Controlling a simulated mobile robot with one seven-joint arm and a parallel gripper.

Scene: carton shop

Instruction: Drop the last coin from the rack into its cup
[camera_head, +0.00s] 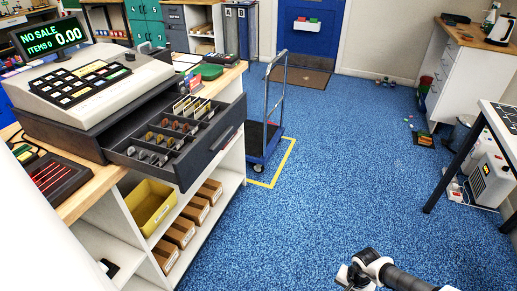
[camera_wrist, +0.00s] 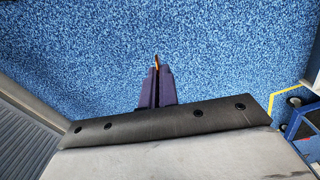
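The open dark cash drawer (camera_head: 185,165) juts out under the cash register (camera_head: 90,80) on the counter. Its compartments hold several silver and copper-coloured coins (camera_head: 170,132), with upright slips behind them. A dark block with red lines (camera_head: 48,178) lies at the counter's left; I cannot tell whether it is the rack. In the wrist view my gripper's dark fingers (camera_wrist: 157,78) are close together over blue floor. A thin gold-orange coin edge (camera_wrist: 156,61) stands up between their tips. In the head view my arm is low at the right, away from the drawer; its fingertips cannot be made out.
Below the counter, shelves hold a yellow bin (camera_head: 150,205) and several cardboard boxes (camera_head: 183,232). A blue trolley (camera_head: 265,135) stands beyond the drawer. A table (camera_head: 500,125) is at right. The blue floor (camera_head: 335,165) between is largely clear.

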